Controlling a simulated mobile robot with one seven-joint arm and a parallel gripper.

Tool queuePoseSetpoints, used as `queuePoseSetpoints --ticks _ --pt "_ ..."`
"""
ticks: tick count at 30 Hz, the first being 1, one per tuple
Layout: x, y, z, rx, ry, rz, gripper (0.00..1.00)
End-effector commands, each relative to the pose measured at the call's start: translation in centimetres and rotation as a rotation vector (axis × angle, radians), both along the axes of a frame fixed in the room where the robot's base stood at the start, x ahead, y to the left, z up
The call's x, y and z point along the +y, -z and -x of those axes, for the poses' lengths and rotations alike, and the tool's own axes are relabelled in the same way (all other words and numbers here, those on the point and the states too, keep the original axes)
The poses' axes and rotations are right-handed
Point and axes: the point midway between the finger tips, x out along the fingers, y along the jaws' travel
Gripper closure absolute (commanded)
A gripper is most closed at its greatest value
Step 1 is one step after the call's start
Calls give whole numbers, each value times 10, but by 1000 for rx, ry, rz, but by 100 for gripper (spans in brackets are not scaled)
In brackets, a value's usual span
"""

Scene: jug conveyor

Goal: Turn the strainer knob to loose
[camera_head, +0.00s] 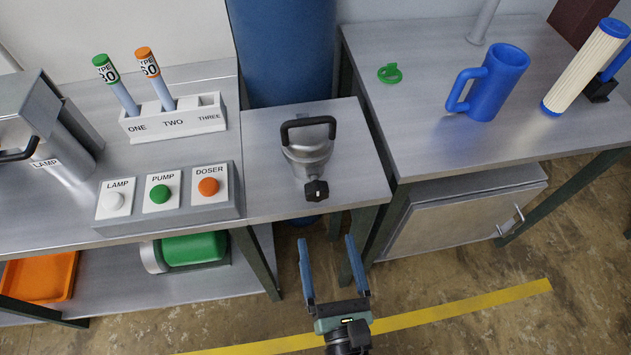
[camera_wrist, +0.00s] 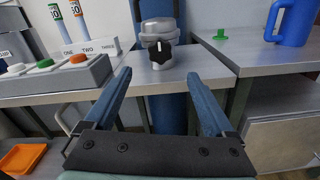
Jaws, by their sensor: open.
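The strainer (camera_head: 308,152) is a grey metal pot with a black arched handle, standing on the narrow middle bench. Its black knob (camera_head: 317,190) sticks out at the front, near the bench edge. In the wrist view the knob (camera_wrist: 160,53) shows a white mark pointing roughly up, and the strainer body (camera_wrist: 158,27) is above it. My gripper (camera_head: 327,244) is open and empty, in front of and below the bench edge, apart from the knob. In the wrist view my gripper (camera_wrist: 163,88) has its fingers spread to either side below the knob.
A button panel (camera_head: 170,217) and a tube rack (camera_head: 173,124) stand on the left bench. The floor before the middle bench is clear.

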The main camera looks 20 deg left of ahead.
Motion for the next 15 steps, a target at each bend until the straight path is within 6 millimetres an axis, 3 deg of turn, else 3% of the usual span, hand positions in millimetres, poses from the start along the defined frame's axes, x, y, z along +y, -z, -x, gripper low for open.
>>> queuePoseSetpoints --ticks 9,15 --pt "39 -2 -56 -4 -5 2 11" --pt "55 -1 -81 -4 -3 3 11"
